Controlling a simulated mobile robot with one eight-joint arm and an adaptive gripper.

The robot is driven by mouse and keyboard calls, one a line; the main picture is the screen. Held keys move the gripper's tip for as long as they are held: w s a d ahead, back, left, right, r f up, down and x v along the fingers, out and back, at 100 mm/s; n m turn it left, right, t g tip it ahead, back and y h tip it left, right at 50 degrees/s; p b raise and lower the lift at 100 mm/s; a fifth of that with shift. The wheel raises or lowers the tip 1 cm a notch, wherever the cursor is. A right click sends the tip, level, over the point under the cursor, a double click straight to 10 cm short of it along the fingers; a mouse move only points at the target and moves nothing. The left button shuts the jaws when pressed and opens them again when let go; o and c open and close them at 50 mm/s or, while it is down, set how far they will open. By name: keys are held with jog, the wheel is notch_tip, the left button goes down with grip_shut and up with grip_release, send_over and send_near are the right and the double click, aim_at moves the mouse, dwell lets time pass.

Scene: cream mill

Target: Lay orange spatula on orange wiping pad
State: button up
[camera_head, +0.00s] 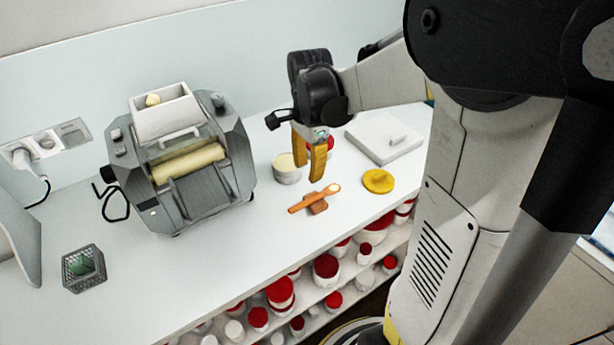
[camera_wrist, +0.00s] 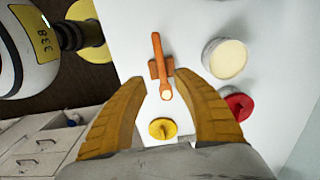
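The orange spatula (camera_head: 306,202) lies across the small orange-brown wiping pad (camera_head: 318,206) on the white counter. In the wrist view the spatula (camera_wrist: 157,58) crosses the middle of the pad (camera_wrist: 153,70), with its handle and its pale round end reaching past the pad's edges. The spatula hides part of the pad. My gripper (camera_head: 309,170) is above the counter, just behind the spatula, with its yellow fingers pointing down. In the wrist view my gripper (camera_wrist: 171,90) has its fingers wide apart with nothing between them, clear of the spatula.
A cream-filled tub (camera_head: 287,170) and a red lid (camera_wrist: 238,107) stand near my gripper. A yellow lid (camera_head: 378,181) and a white slab (camera_head: 384,138) lie to the right. The grey mill (camera_head: 180,160) stands left, with a mesh box (camera_head: 84,268) farther left. Shelves of red-lidded jars lie below.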

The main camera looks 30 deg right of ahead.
jog(key=s+a+r+n+t, duration=0.7)
jog(key=s+a+n, duration=0.3)
jog(key=n, duration=0.7)
jog(key=shift+s+a+r+n, duration=0.3)
jog(key=shift+s+a+r, duration=0.1)
jog(key=shift+a, duration=0.15)
notch_tip(320, 180, down, 3)
jog(key=b, duration=0.3)
